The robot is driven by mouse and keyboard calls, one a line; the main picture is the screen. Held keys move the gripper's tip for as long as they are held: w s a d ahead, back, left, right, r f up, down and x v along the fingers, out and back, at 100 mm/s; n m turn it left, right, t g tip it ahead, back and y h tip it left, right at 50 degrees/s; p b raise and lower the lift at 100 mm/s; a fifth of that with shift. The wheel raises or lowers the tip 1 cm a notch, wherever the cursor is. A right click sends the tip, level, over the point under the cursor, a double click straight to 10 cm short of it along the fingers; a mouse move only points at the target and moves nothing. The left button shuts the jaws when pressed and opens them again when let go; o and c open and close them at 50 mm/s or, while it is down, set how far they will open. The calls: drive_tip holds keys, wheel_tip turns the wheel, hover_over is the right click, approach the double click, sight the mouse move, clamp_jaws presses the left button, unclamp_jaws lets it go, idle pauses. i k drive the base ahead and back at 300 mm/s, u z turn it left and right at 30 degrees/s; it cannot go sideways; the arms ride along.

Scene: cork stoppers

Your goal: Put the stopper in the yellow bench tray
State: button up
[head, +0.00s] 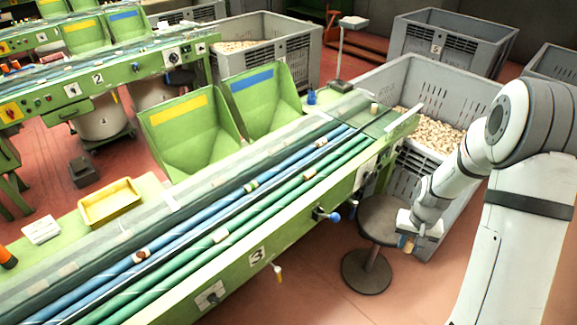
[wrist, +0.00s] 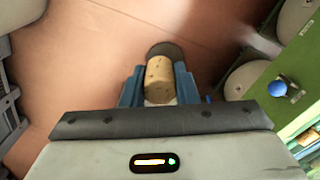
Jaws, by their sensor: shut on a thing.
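My gripper (head: 407,243) is at the right in the head view, out past the front edge of the green bench and above the stool. In the wrist view my gripper (wrist: 160,88) is shut on a cork stopper (wrist: 159,80), tan with dark specks, held between blue fingers. A small part of the stopper (head: 404,241) shows in the head view. The yellow bench tray (head: 110,203) lies on the bench at the left, far from my gripper. It looks empty.
Green and blue conveyor rails (head: 222,238) carrying several corks run along the bench. Green hoppers (head: 190,130) stand behind them. A dark round stool (head: 366,272) stands by the bench front. A grey crate of corks (head: 385,82) is at the back right. A white box (head: 41,229) sits left of the tray.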

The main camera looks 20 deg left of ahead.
sight(114, 207)
drive_tip(key=z, duration=0.25)
drive_tip(key=i, duration=0.1)
drive_tip(key=u, duration=1.8)
drive_tip(key=i, duration=0.6)
drive_tip(key=u, duration=0.9)
drive_tip(key=k, duration=0.95)
drive_tip(key=u, duration=0.15)
drive_tip(key=i, duration=0.95)
drive_tip(key=z, duration=0.05)
